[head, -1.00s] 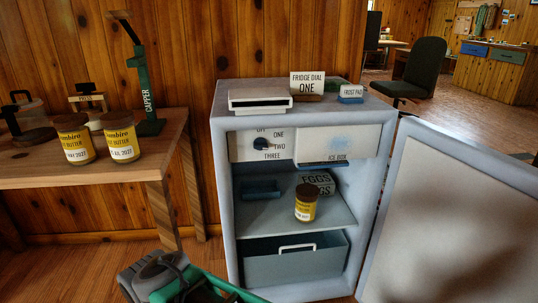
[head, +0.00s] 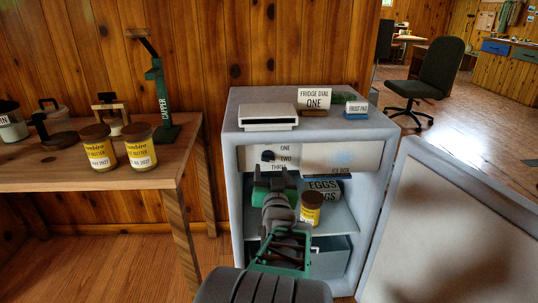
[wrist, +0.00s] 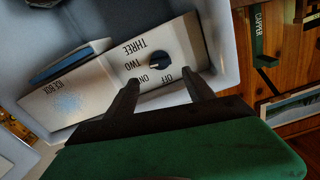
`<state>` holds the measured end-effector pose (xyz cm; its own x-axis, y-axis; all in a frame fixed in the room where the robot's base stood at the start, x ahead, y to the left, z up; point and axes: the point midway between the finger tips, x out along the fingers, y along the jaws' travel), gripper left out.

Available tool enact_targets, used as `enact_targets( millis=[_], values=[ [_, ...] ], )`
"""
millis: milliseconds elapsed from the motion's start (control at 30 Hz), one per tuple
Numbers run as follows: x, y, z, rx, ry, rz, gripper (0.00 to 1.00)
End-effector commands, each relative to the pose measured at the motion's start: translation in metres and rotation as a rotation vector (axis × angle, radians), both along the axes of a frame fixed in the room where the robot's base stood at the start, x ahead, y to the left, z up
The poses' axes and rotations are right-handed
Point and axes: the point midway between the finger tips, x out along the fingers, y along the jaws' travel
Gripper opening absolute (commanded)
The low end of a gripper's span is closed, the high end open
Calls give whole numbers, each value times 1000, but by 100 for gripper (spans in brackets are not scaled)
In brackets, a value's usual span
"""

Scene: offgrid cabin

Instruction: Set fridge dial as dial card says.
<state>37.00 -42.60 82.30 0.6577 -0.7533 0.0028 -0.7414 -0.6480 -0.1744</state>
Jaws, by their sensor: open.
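The dial card (head: 314,98) stands on top of the fridge (head: 235,125) and reads "FRIDGE DIAL ONE". The black fridge dial (head: 268,156) is on the pale panel inside the open fridge, left of the ice box. In the head view my gripper (head: 270,176) is just below the dial and hides part of the panel.
The fridge door (head: 455,235) is swung open to the right. A brown-lidded jar (head: 311,209) and an EGGS box (head: 323,186) are on the shelf close to my arm. A white box (head: 268,117) and a FROST PAD block (head: 356,112) are on top. A wooden table (head: 130,182) holds jars at left.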

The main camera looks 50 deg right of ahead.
Motion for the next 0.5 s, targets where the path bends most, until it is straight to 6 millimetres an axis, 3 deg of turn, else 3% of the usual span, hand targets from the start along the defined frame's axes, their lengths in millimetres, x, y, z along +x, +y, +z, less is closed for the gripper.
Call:
enact_targets(
  millis=[300,500],
  values=[
    [39,-42,-3,2,1,4,62],
    [49,-53,-1,1,1,3,62]
  ],
)
